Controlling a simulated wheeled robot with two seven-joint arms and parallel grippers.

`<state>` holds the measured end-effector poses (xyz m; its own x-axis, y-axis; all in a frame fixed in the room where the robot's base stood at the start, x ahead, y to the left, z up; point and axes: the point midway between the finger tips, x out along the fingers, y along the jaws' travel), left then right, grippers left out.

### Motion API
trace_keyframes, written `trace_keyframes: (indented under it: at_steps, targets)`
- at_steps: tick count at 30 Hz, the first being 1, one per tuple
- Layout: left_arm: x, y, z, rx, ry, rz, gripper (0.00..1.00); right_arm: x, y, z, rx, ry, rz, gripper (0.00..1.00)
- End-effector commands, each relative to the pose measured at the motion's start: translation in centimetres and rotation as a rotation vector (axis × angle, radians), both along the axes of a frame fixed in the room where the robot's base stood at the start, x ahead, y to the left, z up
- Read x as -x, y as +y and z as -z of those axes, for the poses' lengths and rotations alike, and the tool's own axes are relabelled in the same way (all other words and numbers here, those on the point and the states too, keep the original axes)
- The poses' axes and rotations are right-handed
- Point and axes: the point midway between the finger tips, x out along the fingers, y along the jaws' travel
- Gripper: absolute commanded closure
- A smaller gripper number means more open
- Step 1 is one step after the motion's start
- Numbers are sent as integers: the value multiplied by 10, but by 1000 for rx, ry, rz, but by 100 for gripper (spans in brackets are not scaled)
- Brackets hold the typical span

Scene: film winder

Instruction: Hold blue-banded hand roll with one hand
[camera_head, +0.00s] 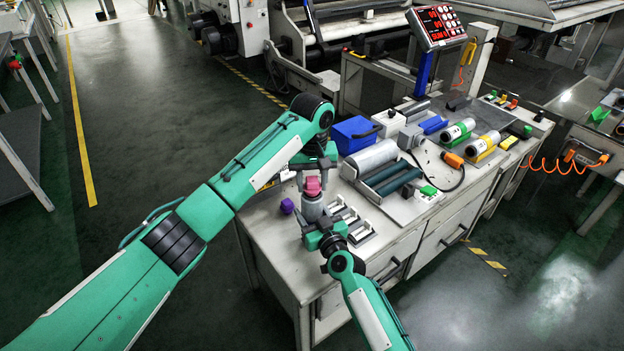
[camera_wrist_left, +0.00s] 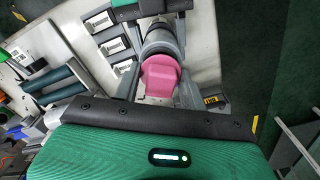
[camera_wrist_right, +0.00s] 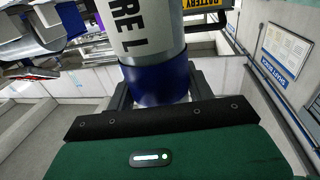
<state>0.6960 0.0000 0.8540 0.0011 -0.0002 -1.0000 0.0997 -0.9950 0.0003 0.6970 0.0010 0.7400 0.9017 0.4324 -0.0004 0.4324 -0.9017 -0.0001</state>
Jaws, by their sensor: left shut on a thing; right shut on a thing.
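The blue-banded hand roll shows in the right wrist view as a white cylinder with black lettering (camera_wrist_right: 145,38) and a blue band (camera_wrist_right: 155,84) at its near end. My right gripper (camera_head: 323,230) is shut on it at the blue band. In the head view the roll (camera_head: 312,209) stands roughly upright above the table's near left corner, its band hidden by the gripper. My left gripper (camera_head: 311,178) is just above, shut on a pink piece (camera_wrist_left: 160,77) at the roll's upper end. Whether the pink piece is fixed to the roll, I cannot tell.
A purple block (camera_head: 287,206) lies left of the grippers. A blue box (camera_head: 355,134), large grey roll (camera_head: 369,158), green-banded roll (camera_head: 456,132) and yellow-banded roll (camera_head: 485,146) occupy the table. A display (camera_head: 436,27) rises behind. Floor left of the table is clear.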

Motion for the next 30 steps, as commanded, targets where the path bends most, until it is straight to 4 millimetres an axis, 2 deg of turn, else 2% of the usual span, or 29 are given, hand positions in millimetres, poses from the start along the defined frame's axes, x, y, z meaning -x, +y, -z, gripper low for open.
trace_keyframes:
  at_steps: [5, 6, 9, 10, 20, 25, 30]
  targets:
    - [0, 0, 5, 0, 0, 0, 82, 0, 0, 0, 0, 0, 0, 69]
    - [0, 0, 5, 0, 0, 0, 54, 0, 0, 0, 0, 0, 0, 69]
    - [0, 0, 5, 0, 0, 0, 34, 0, 0, 0, 0, 0, 0, 69]
    - [0, 0, 5, 0, 0, 0, 32, 0, 0, 0, 0, 0, 0, 69]
    - [0, 0, 1, 0, 0, 0, 32, 0, 0, 0, 0, 0, 0, 69]
    - [0, -1, -22, 2, -1, 1, 32, 0, 0, 0, 0, 0, 0, 69]
    - [0, -1, -62, 2, -3, 2, 32, 0, 0, 0, 0, 0, 0, 69]
